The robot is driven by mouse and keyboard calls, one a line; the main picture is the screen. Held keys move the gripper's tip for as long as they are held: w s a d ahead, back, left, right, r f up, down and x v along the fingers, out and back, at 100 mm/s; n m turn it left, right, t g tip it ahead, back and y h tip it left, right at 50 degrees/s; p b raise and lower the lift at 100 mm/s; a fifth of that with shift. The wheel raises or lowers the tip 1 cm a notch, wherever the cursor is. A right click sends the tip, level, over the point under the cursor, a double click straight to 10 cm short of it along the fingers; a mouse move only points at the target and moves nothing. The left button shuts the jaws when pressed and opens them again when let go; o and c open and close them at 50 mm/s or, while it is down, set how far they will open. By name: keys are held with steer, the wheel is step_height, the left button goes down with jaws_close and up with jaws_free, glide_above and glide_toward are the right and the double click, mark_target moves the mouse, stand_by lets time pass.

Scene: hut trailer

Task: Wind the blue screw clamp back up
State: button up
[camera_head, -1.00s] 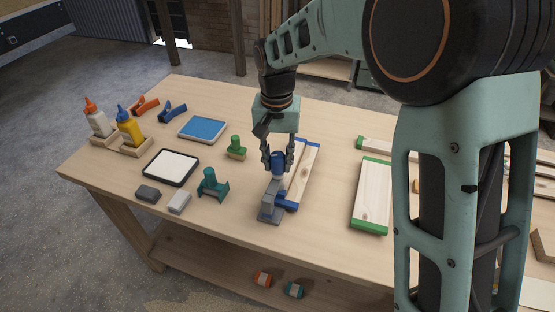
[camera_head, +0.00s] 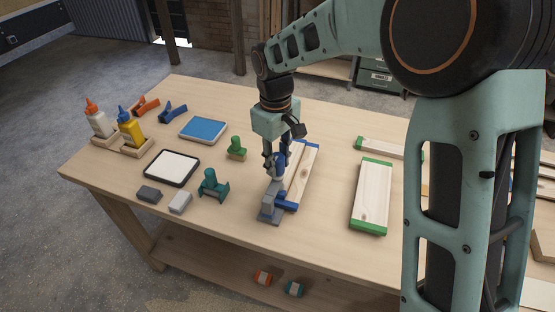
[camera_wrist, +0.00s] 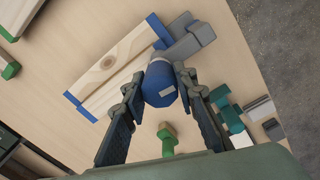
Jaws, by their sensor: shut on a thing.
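The blue screw clamp stands upright on the table, with a grey body (camera_head: 268,205) and a blue knob on top. In the wrist view the knob (camera_wrist: 159,84) sits between my fingers, and the grey body (camera_wrist: 188,38) lies beyond it. My gripper (camera_head: 275,172) points down from above and is shut on the knob. The blue-ended wooden boards (camera_head: 300,170) lie beside the clamp, and they also show in the wrist view (camera_wrist: 112,66). The clamp's lower blue part is at the boards' near end; whether it touches them I cannot tell.
A teal clamp (camera_head: 212,186) and a green clamp (camera_head: 236,149) stand to the left. A white-topped tray (camera_head: 171,167), blue pad (camera_head: 203,129) and glue bottles (camera_head: 130,130) are further left. A green-ended board (camera_head: 371,195) lies right, with bare table between.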

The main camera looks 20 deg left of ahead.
steer(key=n+p, duration=0.1)
steer(key=n, duration=0.3)
steer(key=shift+r, duration=0.1)
steer(key=shift+n+p, duration=0.35)
steer(key=shift+n, duration=1.25)
steer(key=o, duration=1.2)
steer(key=shift+c, duration=0.2)
step_height(320, 180, up, 12)
steer(key=shift+s, duration=0.25)
steer(key=shift+a, duration=0.1)
